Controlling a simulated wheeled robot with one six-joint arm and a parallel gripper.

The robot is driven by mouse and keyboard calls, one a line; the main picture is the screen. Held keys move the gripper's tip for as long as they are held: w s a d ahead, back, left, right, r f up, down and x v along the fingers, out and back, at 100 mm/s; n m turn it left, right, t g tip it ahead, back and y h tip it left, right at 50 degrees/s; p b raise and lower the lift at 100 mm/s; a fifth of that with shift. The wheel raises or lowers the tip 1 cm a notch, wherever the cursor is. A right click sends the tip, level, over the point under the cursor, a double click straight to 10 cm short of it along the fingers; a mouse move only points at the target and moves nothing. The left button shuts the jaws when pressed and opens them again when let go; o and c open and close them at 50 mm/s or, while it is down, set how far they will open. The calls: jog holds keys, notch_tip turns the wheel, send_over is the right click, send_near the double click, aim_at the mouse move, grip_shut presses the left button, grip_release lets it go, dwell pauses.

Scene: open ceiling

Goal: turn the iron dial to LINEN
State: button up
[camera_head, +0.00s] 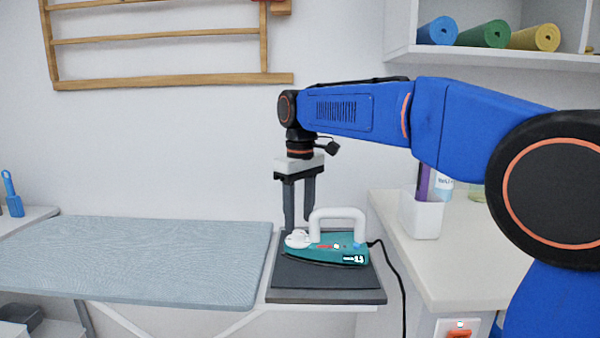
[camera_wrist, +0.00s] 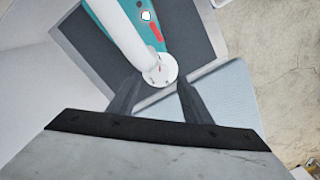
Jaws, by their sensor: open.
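The teal iron (camera_head: 330,249) with a white handle (camera_head: 338,213) lies on a dark rest pad at the right end of the ironing board. Its white round dial (camera_head: 298,239) is at the iron's left end. In the wrist view the dial (camera_wrist: 160,72) sits just beyond my fingertips, with small marks too blurred to read. My gripper (camera_head: 299,228) points down above the dial end. In the wrist view my gripper (camera_wrist: 158,82) is open, its two dark fingers on either side of the dial. I cannot tell whether they touch it.
The blue-grey ironing board (camera_head: 140,260) stretches left. A black cord (camera_head: 398,275) runs from the iron's right end. A white counter (camera_head: 440,260) with a white container (camera_head: 421,215) stands at the right. A wall shelf (camera_head: 480,54) holds rolled mats. A wooden rack (camera_head: 170,80) hangs above.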

aim_at(300, 231)
notch_tip(300, 231, up, 14)
dwell(0.4)
jog(key=shift+w+d, duration=0.1)
